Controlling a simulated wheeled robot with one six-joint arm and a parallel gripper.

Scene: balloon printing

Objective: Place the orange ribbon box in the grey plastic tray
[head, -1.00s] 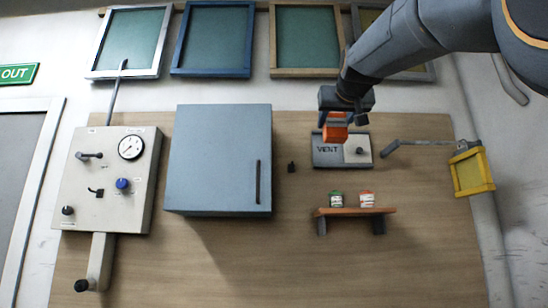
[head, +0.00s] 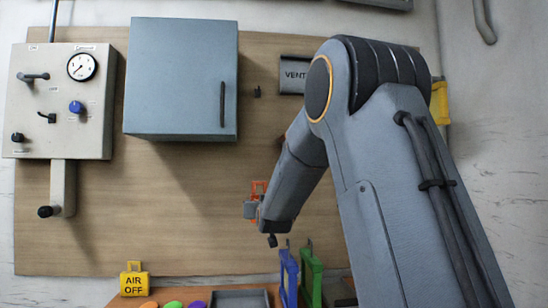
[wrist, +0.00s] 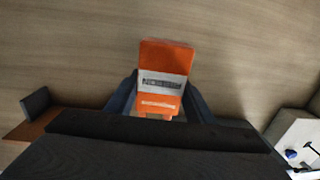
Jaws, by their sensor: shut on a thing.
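The orange ribbon box (wrist: 163,62) with a grey label band sits between the fingers of my gripper (wrist: 158,100) in the wrist view. My gripper is shut on it. In the head view my gripper (head: 252,208) is in front of the wooden board, and only a bit of the orange box (head: 259,187) shows beside it; my arm hides the rest. The grey plastic tray (head: 240,292) is at the bottom edge of the head view, below my gripper and cut off by the frame. The box is well above the tray.
A yellow AIR OFF block (head: 133,282) stands left of the tray. Blue (head: 288,275) and green (head: 312,275) upright frames stand right of it. Coloured round pieces (head: 172,304) lie to its left. A blue-grey cabinet (head: 180,80) and gauge panel (head: 60,100) are on the wall.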

